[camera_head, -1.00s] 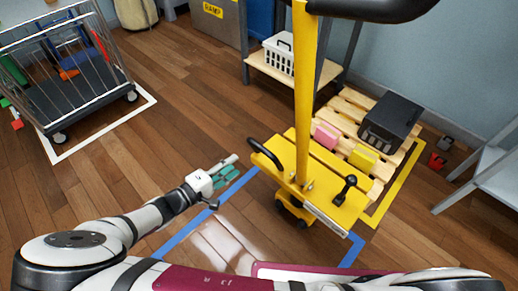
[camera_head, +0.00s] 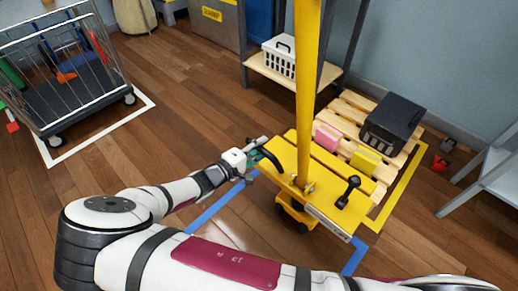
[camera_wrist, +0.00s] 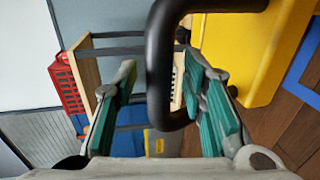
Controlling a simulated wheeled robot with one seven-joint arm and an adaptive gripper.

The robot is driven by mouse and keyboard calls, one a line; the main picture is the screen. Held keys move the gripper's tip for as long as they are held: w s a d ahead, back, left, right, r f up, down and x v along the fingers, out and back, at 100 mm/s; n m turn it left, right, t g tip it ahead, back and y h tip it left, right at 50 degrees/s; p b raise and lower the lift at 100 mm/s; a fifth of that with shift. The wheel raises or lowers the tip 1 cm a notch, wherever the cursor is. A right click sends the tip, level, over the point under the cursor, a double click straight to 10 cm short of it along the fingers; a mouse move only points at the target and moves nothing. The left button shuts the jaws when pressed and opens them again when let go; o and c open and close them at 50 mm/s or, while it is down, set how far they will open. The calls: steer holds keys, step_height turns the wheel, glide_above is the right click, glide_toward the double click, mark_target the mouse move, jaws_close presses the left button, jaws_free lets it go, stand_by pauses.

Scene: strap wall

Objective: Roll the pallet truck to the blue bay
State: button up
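The yellow pallet truck (camera_head: 296,165) stands upright with a tall yellow mast (camera_head: 306,100). Its forks reach toward a wooden pallet (camera_head: 407,152). A curved black handle (camera_head: 268,158) sticks out on the truck's left side. The blue bay is a blue tape outline (camera_head: 213,207) on the floor; the truck's front stands over its far right part, and my arm hides some of it. My gripper (camera_head: 256,150) is at the handle. In the wrist view its teal fingers (camera_wrist: 160,112) are apart, with the black bar (camera_wrist: 160,75) between them, nearer the right finger.
The pallet carries a black box (camera_head: 393,123), a pink block (camera_head: 327,137) and a yellow block (camera_head: 366,162), within yellow tape (camera_head: 404,187). A wire cart (camera_head: 75,95) stands at left. A shelf (camera_head: 290,82) is behind the truck, and a grey rack (camera_head: 490,185) is at right.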

jaws_close()
steer(key=shift+s, duration=0.1)
